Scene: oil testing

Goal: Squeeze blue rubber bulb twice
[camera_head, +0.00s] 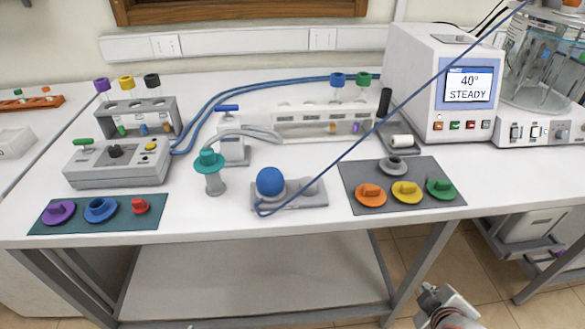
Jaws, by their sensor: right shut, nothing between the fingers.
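The blue rubber bulb (270,181) is a round blue ball on a small grey base (300,200) near the front middle of the white table. A blue cord runs from beside the bulb's base up to the upper right. My right gripper (436,292) is shut and empty, low in the picture, in front of the table and below its top. It is well apart from the bulb, down and to the right. My left gripper does not show.
A teal-topped grey stand (210,172) is left of the bulb. A grey mat (370,203) with coloured stoppers lies right, a teal mat (125,224) left. A white heater box (430,85) reads "40° STEADY". The table's front edge (260,238) lies between my right gripper and the bulb.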

